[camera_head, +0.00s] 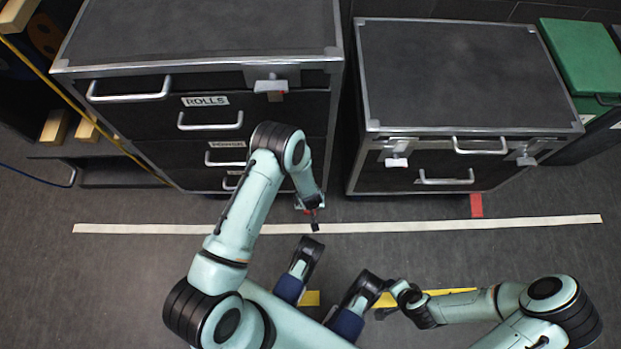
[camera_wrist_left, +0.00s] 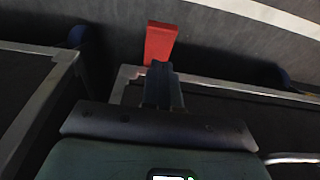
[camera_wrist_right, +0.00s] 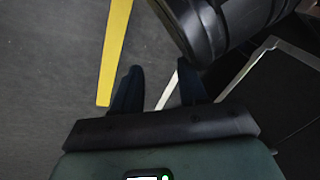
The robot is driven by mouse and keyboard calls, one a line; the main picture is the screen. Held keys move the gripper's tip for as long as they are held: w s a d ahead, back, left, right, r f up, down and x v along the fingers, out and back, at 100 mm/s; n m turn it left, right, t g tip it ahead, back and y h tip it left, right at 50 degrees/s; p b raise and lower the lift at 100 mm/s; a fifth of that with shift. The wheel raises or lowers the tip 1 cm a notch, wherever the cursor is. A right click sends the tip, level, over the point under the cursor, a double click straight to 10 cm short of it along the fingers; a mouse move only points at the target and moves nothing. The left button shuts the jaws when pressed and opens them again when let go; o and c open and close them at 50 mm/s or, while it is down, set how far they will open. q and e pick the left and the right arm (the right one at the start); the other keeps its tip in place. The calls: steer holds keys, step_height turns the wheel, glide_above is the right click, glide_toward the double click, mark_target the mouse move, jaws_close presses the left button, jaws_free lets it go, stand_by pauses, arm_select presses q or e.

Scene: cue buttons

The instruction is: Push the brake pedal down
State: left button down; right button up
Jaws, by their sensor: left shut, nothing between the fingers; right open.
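A red pedal (camera_wrist_left: 160,43) sticks out at the foot of the left cabinet in the left wrist view; in the head view only a little red (camera_head: 307,209) shows beside my left gripper. My left gripper (camera_head: 315,226) is shut and empty, pointing down by this cabinet's foot. In the left wrist view its fingertips (camera_wrist_left: 159,72) overlap the pedal's near end; contact cannot be told. A second red pedal (camera_head: 476,205) sticks out below the right cabinet. My right gripper (camera_head: 383,313) is open and empty, low over the floor, away from both pedals.
The left cabinet (camera_head: 200,30) has several drawers with handles and a latch. The right cabinet (camera_head: 450,70) has two handles and two latches. A white floor line (camera_head: 400,226) runs before them. A yellow strip (camera_wrist_right: 115,50) lies near my right gripper. The floor between is clear.

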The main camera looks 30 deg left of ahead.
arm_select(q)
steer(key=b, duration=0.1)
glide_above(309, 213)
steer(key=f, duration=0.5)
steer(key=shift+w, duration=0.25)
steer(key=shift+s+f+b, duration=0.1)
steer(key=shift+f+b, duration=0.3)
steer(key=shift+f, duration=0.25)
arm_select(e)
steer(key=s+f+g, duration=0.1)
steer(key=s+f, duration=0.2)
steer(key=s, duration=0.2)
steer(key=shift+d+f+g, duration=0.35)
steer(key=shift+f+g, duration=0.05)
steer(key=shift+w, duration=0.1)
